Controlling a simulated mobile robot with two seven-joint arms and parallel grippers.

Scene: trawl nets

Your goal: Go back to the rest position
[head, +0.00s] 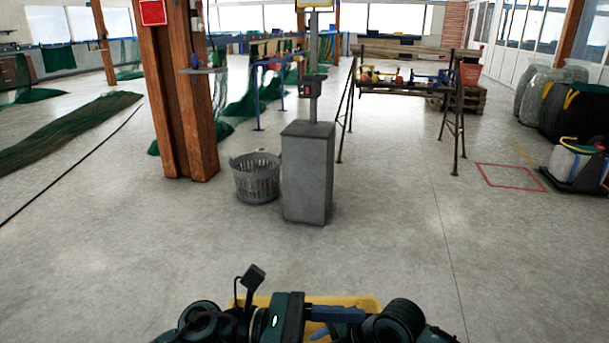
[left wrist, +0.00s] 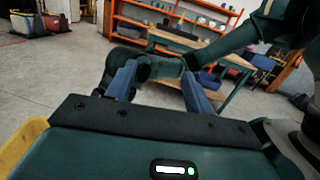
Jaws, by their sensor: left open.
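My left gripper (head: 338,314) is at the bottom middle of the head view, close in front of my body and pointing right. One of its blue fingers shows there. In the left wrist view both blue fingers of the left gripper (left wrist: 158,70) stand apart with nothing held between them. Dark green links of my own arm show beyond and between the fingers. I cannot make out my right gripper in either view.
A grey pedestal (head: 307,175) and a grey basket (head: 256,180) stand ahead beside a wooden post (head: 182,100). A metal trestle rack (head: 456,115) stands behind right. Green netting (head: 65,135) lies at left. Orange shelves (left wrist: 190,22) and a workbench (left wrist: 205,48) show in the wrist view. The near floor is clear.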

